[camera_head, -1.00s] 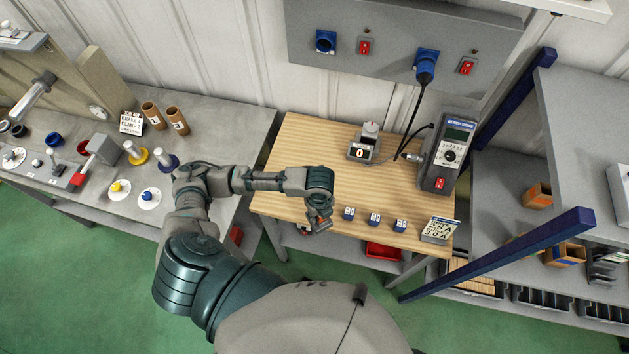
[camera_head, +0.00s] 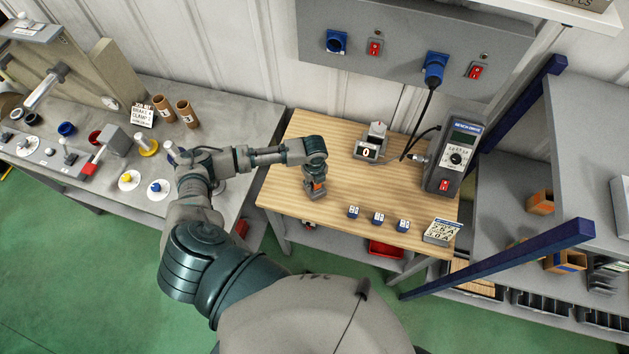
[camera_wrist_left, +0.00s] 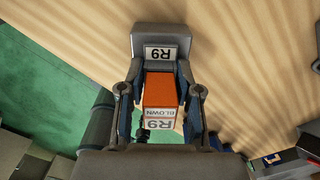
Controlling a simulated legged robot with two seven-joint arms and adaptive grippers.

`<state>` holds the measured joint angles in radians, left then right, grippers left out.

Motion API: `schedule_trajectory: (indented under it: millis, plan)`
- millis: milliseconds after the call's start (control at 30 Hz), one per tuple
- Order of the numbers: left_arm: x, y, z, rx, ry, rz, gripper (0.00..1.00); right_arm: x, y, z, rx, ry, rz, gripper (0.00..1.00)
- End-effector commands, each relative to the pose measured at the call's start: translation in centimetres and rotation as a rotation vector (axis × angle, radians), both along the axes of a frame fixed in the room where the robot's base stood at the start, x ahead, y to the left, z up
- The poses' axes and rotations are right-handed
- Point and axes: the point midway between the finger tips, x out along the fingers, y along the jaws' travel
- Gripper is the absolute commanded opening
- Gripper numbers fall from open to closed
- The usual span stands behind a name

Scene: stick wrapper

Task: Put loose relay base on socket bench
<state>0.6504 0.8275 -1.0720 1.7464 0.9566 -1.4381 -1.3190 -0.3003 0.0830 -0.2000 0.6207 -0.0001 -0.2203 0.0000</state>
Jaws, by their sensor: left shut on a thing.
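In the left wrist view, my left gripper (camera_wrist_left: 160,100) is shut on an orange relay (camera_wrist_left: 161,92) marked "R9 BLOWN". A grey relay base (camera_wrist_left: 160,32) marked "R9" is joined to the relay's far end. In the head view my left gripper (camera_head: 315,181) points down over the left part of the wooden bench (camera_head: 290,160). The grey base (camera_head: 315,195) shows just below it, at or close to the bench top. I cannot tell whether it touches the wood. My right gripper is not in view.
Several small items stand on the bench: blue blocks (camera_head: 378,218), a sign (camera_head: 441,232), a small grey unit (camera_head: 371,146) and a bench drive (camera_head: 453,160) with a cable. A blue rail (camera_head: 510,255) runs at the right. The bench's middle is clear.

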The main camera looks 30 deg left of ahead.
Motion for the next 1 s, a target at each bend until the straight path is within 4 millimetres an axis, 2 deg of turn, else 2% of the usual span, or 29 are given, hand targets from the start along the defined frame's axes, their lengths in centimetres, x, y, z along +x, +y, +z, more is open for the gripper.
schedule_trajectory:
  millis: [167, 200, 300, 667, 767, 1000]
  plan:
    - [0.0, 0.2, -0.2, -0.001, 0.000, 0.001, 0.00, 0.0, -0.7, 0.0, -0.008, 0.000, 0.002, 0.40]
    - [0.0, 0.3, -0.3, -0.002, 0.001, 0.001, 0.36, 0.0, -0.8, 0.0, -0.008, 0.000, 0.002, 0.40]
    - [0.0, 0.2, -0.3, 0.000, 0.001, 0.001, 0.59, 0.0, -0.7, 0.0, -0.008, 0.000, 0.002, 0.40]
    - [0.0, -0.2, 0.3, 0.004, 0.000, 0.001, 0.59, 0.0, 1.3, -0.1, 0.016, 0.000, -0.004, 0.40]
    - [0.1, -0.2, 1.5, 0.003, -0.003, 0.000, 0.59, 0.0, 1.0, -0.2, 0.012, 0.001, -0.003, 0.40]
    - [0.1, 0.1, 6.7, 0.001, -0.004, 0.001, 0.59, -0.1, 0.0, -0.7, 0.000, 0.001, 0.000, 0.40]
